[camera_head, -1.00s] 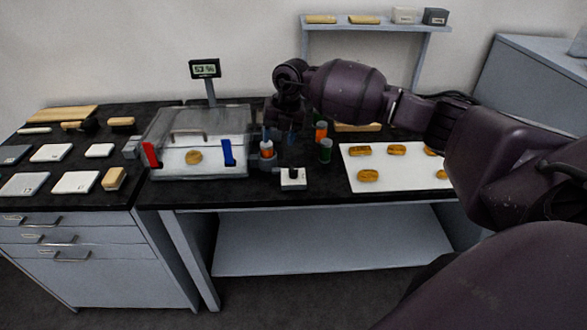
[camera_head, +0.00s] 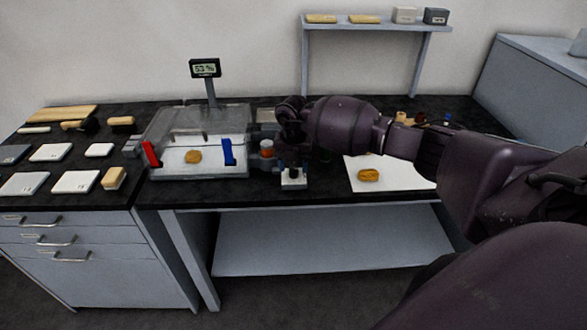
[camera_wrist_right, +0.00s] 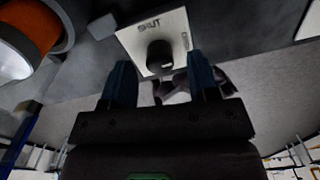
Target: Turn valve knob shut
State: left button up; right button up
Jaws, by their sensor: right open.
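The valve knob (camera_head: 293,173) is a small black knob on a white plate (camera_head: 293,184) at the front edge of the dark bench. In the right wrist view the knob (camera_wrist_right: 160,58) stands on its plate (camera_wrist_right: 137,41), which is marked "SHUT" on one side; another label is too small to read. My right gripper (camera_head: 293,153) is above the plate, pointing down. In the wrist view its dark blue fingers (camera_wrist_right: 161,72) are open, one to each side of the knob, with gaps; I cannot tell their height against it. My left gripper is not in view.
A clear chamber (camera_head: 180,130) with red and blue side parts stands left of the knob, with a display (camera_head: 205,68) reading about 53 %. An orange-topped cylinder (camera_head: 267,148) is close beside the gripper. A white sheet (camera_head: 395,183) with yellow-brown pieces lies right.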

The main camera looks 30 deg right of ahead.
jog(key=shift+f, duration=0.75)
jog(key=c, duration=0.9)
